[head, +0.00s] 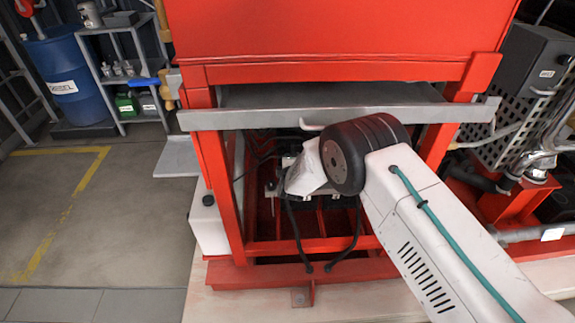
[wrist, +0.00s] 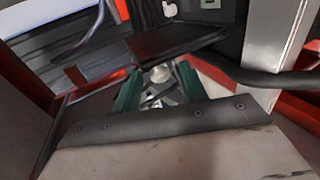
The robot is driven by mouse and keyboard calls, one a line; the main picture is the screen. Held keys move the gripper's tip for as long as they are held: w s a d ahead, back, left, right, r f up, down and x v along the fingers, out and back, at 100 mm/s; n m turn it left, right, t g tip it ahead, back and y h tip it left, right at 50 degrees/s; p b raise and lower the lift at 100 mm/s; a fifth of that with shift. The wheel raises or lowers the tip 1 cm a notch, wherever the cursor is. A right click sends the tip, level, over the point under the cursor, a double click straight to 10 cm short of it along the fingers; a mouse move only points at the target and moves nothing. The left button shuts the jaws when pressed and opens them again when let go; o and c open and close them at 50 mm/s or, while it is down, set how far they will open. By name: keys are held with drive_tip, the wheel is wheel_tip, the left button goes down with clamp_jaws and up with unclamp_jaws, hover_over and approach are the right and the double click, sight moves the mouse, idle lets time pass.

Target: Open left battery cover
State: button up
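My gripper shows in the wrist view (wrist: 159,84) as two green fingers, spread well apart. A pale round knob-like part (wrist: 160,74) and some metal parts lie in the gap beyond them; I see no grip on them. A dark flat panel (wrist: 172,42) lies just past the fingertips; I cannot tell whether it is the left battery cover. In the head view my arm reaches under the grey tray into the red frame (head: 228,215), and its black joint and white wrist hide the gripper. Black cables (head: 292,225) hang beside the wrist; the batteries are not clearly seen.
The grey tray (head: 240,118) with a hook-like handle sits close above my wrist. A thick black cable (wrist: 265,78) runs right of the fingers. A blue drum (head: 65,75) and a shelf rack (head: 122,60) stand back left. The floor (head: 110,220) at left is clear.

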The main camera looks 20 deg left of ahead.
drive_tip(key=v, duration=0.7)
drive_tip(key=shift+s+d, duration=0.2)
drive_tip(key=shift+s, duration=0.15)
